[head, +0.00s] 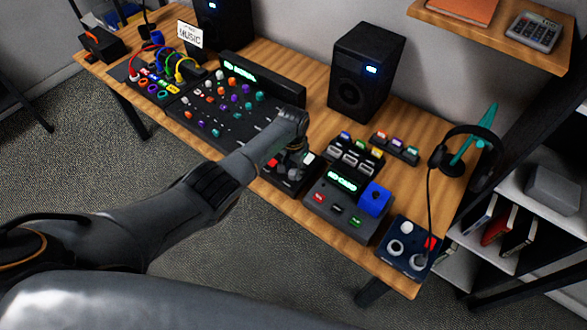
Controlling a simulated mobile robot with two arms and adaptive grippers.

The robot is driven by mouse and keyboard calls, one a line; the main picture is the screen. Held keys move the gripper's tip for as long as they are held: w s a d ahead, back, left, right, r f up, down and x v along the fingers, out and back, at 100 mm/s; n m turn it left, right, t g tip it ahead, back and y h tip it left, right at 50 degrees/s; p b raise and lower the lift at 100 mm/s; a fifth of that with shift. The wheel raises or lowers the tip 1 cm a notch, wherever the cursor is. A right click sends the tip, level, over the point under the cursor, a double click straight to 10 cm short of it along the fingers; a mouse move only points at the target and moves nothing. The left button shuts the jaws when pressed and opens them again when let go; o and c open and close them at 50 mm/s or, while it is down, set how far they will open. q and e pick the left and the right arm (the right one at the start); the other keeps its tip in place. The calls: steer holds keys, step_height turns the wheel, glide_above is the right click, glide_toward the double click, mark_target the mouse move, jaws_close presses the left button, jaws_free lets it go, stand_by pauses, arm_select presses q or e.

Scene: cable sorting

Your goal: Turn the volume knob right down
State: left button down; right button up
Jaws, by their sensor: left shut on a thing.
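My left arm reaches in from the left over the desk. Its gripper (294,166) points down onto a small dark box (283,184) between the mixing console and the grey unit with a green display. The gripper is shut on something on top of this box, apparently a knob. The fingers and wrist hide it, so its shape, markings and setting cannot be read. A white button (308,158) shows on the box beside the gripper. My right gripper is not in view.
Left of the gripper is the mixing console (262,77) with coloured knobs. Pedals (353,157), a speaker (366,72) and headphones (466,150) stand behind.

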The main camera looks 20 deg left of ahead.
mark_target(293, 172)
arm_select(q)
steer(key=c, duration=1)
jaws_free()
step_height(293, 172, up, 12)
